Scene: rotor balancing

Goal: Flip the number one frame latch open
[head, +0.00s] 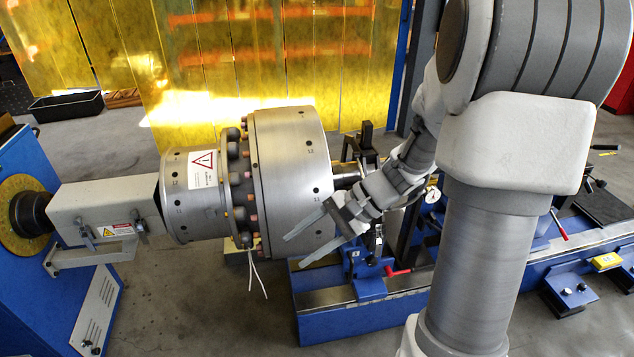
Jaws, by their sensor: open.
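My gripper (294,252) is open, with two grey fingers pointing left and down in front of the large steel rotor (290,180). Nothing shows between the fingers, and I cannot tell whether they touch the rotor. A blue support with a dark upright frame (368,282) stands just right of the gripper, partly hidden by my wrist. A red-handled lever (398,271) sticks out of it. A second red lever (559,225) is farther right on the bed. No number marking is readable, so I cannot tell which part is the number one frame latch.
The blue machine bed (330,325) runs to the right below my arm. A blue drive stand (60,300) and grey shaft cover (105,205) are at the left. White wires (256,275) hang below the rotor. A dial gauge (432,195) stands right of my wrist.

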